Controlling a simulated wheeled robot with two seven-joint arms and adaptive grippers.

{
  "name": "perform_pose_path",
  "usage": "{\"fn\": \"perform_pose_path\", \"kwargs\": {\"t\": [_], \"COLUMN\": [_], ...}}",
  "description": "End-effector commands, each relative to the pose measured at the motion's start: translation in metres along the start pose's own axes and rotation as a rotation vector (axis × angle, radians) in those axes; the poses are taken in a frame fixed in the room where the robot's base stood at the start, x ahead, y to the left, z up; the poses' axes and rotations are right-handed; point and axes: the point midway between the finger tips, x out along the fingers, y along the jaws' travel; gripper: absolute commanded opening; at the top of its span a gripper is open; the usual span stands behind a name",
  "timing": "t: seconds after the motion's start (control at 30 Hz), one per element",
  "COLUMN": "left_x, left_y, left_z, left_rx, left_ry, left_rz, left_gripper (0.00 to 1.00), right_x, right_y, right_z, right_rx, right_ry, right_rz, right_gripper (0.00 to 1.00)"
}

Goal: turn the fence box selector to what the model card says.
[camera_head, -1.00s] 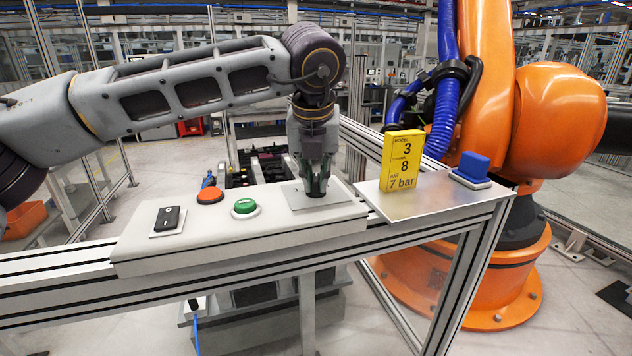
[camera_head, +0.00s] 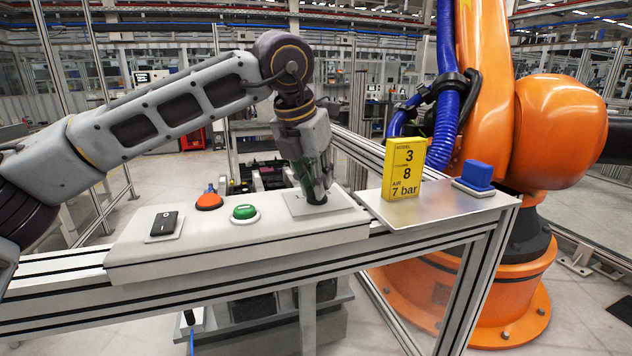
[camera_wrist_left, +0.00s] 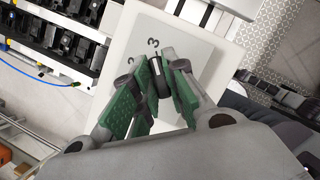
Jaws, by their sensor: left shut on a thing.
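The fence box (camera_head: 240,245) is a long pale box on the rail. At its right end a square plate (camera_head: 345,203) carries the dark selector knob (camera_head: 317,200). My left gripper (camera_head: 315,190) is tilted over it and shut on the knob. In the left wrist view the green-padded fingers (camera_wrist_left: 160,90) sit either side of the black knob (camera_wrist_left: 159,68), which has a white line. A "3" (camera_wrist_left: 153,43) shows near that line, with another numeral partly hidden beside it. The yellow model card (camera_head: 404,170) stands upright and reads model 3, then 8, then air 7 bar. My right gripper is out of view.
A black rocker switch (camera_head: 164,223), an orange-red button (camera_head: 209,201) and a green button (camera_head: 244,212) sit left of the selector. A blue block (camera_head: 478,175) is right of the card on a metal shelf (camera_head: 430,205). A large orange robot (camera_head: 560,125) stands behind.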

Motion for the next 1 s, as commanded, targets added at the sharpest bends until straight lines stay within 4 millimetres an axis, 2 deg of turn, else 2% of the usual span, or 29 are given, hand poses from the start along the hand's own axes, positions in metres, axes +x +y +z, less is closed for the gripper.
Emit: {"fn": "perform_pose_path", "kwargs": {"t": [0.37,0.4,0.57,1.0], "left_x": [-0.0005,-0.0005,-0.0004,-0.0036], "left_y": [0.0002,0.0002,0.0002,0.0], "left_z": [-0.0001,0.0,0.0,0.0002], "left_rx": [0.006,0.006,0.006,0.005], "left_ry": [0.0,0.0,0.0,-0.001], "left_rz": [-0.002,-0.002,-0.002,-0.002], "left_gripper": [0.0,0.17,0.36,0.36], "right_x": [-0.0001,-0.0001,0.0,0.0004], "right_y": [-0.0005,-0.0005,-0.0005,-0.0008], "right_z": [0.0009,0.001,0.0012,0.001], "right_rx": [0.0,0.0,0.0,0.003], "right_ry": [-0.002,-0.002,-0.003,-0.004], "right_rz": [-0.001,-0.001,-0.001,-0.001], "right_gripper": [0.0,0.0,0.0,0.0]}}
